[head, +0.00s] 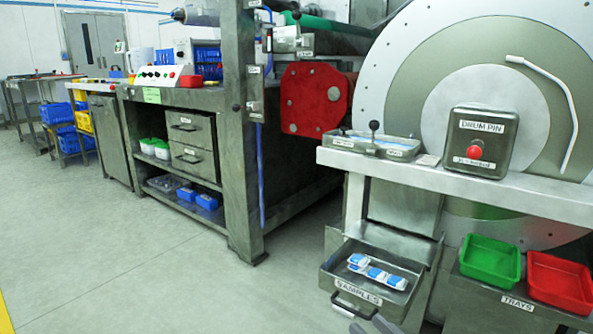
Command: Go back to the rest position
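Only the tips of my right gripper (371,326) show, at the bottom edge of the head view. They are two grey fingers, apart, with nothing seen between them. They appear just in front of the open SAMPLES drawer (335,284), near its handle (354,304). The rest of that gripper is cut off by the frame. Whether the fingers touch the drawer, I cannot tell. Several white and blue sample packs (377,275) lie in the drawer. My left gripper is not in view.
A steel shelf (450,180) with the DRUM PIN box (480,142) is above the drawer, before the large drum (400,70). Green (490,262) and red (560,282) trays stand at right. A workbench (200,100) is at left. Open floor (150,270) lies at front left.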

